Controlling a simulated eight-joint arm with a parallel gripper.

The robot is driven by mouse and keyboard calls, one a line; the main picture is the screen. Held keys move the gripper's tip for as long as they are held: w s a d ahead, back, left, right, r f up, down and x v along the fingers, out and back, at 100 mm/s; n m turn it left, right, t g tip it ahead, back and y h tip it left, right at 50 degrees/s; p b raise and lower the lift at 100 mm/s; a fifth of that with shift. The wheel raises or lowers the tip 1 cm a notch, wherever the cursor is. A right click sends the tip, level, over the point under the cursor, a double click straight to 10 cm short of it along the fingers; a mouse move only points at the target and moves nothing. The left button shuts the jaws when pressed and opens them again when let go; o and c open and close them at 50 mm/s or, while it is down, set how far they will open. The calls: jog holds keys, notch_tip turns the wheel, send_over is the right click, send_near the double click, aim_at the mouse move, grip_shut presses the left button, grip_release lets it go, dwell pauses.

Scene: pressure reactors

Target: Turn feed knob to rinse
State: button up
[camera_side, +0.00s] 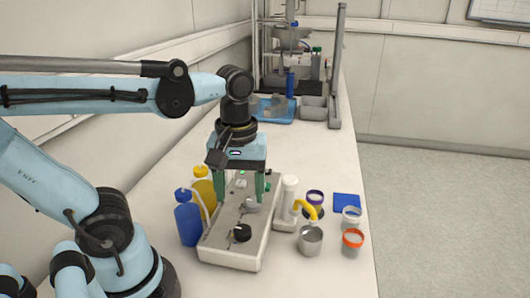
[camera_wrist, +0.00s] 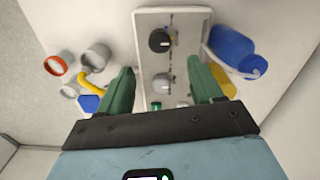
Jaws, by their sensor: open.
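A pale reactor unit (camera_side: 232,253) stands on the bench and carries two knobs. The labels are too small to read, so I cannot tell which is the feed knob or where rinse is. My gripper (camera_side: 242,199) points down over the unit, open and empty.
Blue (camera_side: 188,221) and yellow (camera_side: 203,188) bottles stand close on the unit's left. On its right are a yellow spout (camera_side: 306,209), a metal cup (camera_side: 310,240), an orange-rimmed jar (camera_side: 352,241) and a blue pad (camera_side: 346,203). The bench front is clear.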

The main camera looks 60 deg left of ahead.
aim_at(242, 228)
jog(key=shift+f, duration=4.45)
jog(key=shift+c, duration=0.5)
jog(key=c, duration=1)
